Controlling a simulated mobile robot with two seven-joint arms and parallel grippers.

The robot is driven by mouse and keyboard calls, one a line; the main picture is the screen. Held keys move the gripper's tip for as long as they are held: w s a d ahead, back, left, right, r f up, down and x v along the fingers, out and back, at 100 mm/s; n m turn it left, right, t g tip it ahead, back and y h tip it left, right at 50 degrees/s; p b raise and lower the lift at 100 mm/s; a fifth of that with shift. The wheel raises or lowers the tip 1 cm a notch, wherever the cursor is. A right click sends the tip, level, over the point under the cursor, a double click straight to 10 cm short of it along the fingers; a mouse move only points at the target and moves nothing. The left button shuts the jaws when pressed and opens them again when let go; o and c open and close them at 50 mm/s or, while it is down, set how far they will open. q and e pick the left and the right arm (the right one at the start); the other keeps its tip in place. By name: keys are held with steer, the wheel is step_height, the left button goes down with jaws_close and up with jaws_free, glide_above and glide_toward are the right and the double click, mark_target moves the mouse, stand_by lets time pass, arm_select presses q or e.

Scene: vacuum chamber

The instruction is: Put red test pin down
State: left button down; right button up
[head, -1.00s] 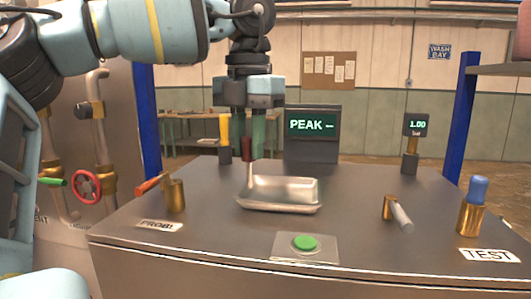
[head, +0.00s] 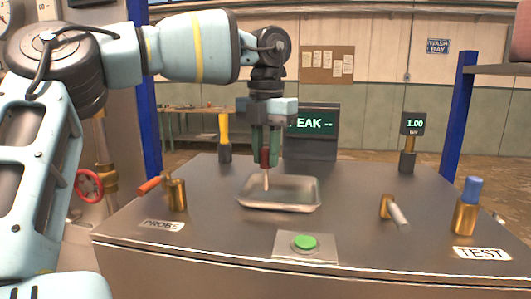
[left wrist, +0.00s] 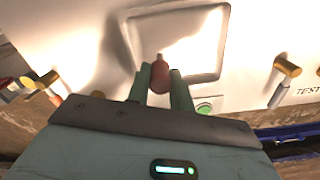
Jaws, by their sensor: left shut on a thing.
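My left gripper (head: 265,158) is shut on the red test pin (head: 265,159), holding it upright by its dark red handle with the pale tip pointing down. The tip is over the left part of the shallow metal tray (head: 283,207); I cannot tell whether it touches the tray floor. In the left wrist view the red handle (left wrist: 160,77) sits between the two green fingers, with the tray (left wrist: 217,62) beyond it. My right gripper is not in view.
A brass holder with an orange-handled tool (head: 176,194) stands left by the PROBE label. A green button (head: 304,242) is in front of the tray. A tipped brass piece (head: 386,206) and a blue-topped brass holder (head: 466,215) are at right. A yellow-handled tool (head: 224,128) and a display (head: 312,150) stand behind.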

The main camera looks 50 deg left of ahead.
arm_select(q)
steer(key=shift+f, duration=0.3)
steer(key=shift+f, duration=0.15)
steer(key=c, duration=1.2)
jaws_free()
steer(key=shift+c, duration=0.2)
